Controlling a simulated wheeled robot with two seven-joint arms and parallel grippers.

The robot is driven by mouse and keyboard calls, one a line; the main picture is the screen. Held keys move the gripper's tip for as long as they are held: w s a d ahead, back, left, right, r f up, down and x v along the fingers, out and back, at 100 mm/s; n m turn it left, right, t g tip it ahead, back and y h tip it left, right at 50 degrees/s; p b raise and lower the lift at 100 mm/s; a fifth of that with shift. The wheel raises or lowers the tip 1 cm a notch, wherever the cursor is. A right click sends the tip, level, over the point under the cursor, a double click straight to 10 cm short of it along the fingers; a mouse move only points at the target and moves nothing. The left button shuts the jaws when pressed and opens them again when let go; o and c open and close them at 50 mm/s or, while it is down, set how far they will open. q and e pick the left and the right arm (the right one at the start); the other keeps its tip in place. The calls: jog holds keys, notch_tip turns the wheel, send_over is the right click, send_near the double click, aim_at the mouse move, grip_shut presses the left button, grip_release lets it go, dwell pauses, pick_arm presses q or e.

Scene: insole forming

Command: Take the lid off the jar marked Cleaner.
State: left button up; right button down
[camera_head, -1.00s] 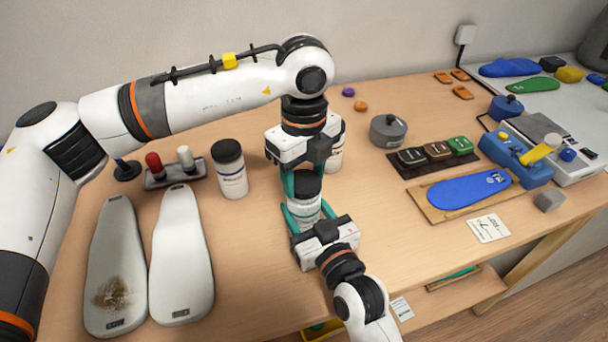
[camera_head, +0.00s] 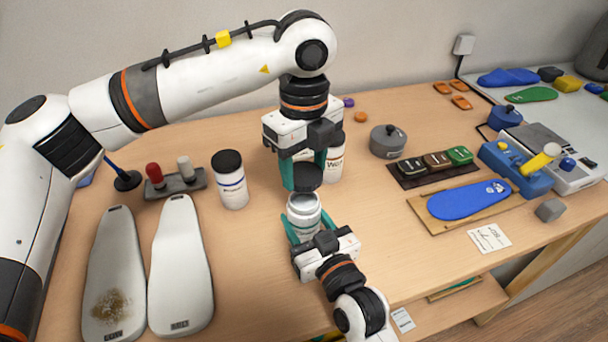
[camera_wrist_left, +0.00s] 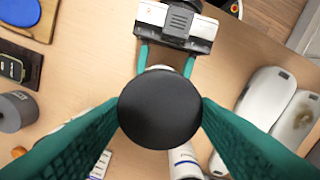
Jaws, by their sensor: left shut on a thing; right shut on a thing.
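My left gripper (camera_head: 304,174) is shut on a black round lid (camera_head: 307,179), which it holds just above a white jar (camera_head: 303,215). In the left wrist view the lid (camera_wrist_left: 160,108) sits between the teal fingers and hides most of the jar. The jar stands upright, its white top bare, with a small gap below the lid. My right gripper (camera_head: 308,226) is shut around the jar from the front; it also shows in the left wrist view (camera_wrist_left: 167,62). The writing on this jar cannot be read.
A black-lidded jar (camera_head: 230,180) stands to the left; another jar (camera_head: 334,163) is partly hidden behind my left gripper. Insoles (camera_head: 180,265) lie at the front left. A grey pot (camera_head: 388,141), a blue insole (camera_head: 468,200) and ink pads (camera_head: 437,160) are to the right.

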jog(key=shift+c, duration=2.2)
grip_release()
jog(key=shift+s+d, duration=0.1)
